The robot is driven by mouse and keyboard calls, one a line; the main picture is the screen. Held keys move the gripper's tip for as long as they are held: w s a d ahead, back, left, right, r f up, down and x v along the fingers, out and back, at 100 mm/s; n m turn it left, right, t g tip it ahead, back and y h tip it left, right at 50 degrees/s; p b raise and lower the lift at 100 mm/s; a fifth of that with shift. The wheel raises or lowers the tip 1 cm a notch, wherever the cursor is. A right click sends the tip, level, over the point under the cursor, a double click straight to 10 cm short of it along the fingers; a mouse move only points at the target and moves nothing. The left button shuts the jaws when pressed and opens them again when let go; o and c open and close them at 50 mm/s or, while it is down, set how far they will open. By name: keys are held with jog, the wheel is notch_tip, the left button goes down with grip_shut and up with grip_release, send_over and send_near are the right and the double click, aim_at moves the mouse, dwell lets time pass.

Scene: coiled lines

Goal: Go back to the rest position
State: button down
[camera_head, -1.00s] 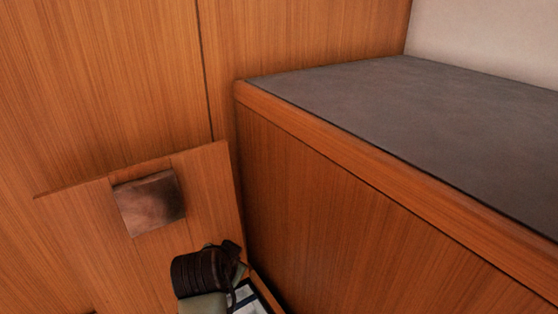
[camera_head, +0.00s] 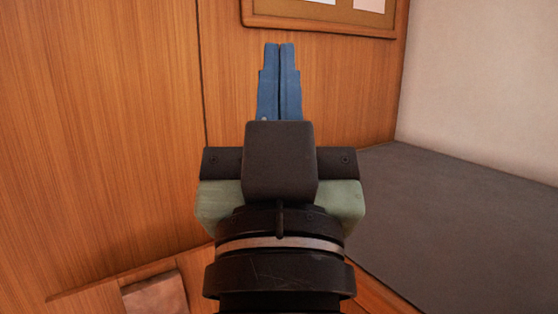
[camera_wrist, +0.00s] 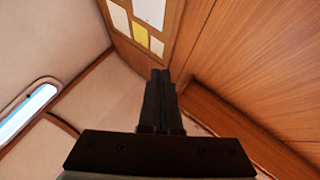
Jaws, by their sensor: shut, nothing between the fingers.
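My gripper (camera_head: 279,50) stands upright in the middle of the head view, its two blue fingers pressed together with nothing between them. Its dark body and pale green sides hide part of the wall and the counter behind it. In the wrist view my gripper (camera_wrist: 161,74) also shows shut and empty, dark against the wall and pointing toward the upper part of the picture. It touches nothing that I can see.
A grey-topped counter (camera_head: 450,225) lies at the right. A bright window (camera_wrist: 28,112) is at the left there.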

jog(key=s+r+t+p, duration=0.1)
jog(key=s+r+p, duration=0.1)
jog(key=r+p, duration=1.7)
jog(key=s+r+t+p, duration=0.1)
jog(key=r+p, duration=1.8)
jog(key=r, duration=0.5)
jog(key=shift+s+r+p, duration=0.3)
jog(key=shift+s+r, duration=0.05)
jog(key=shift+r, duration=0.05)
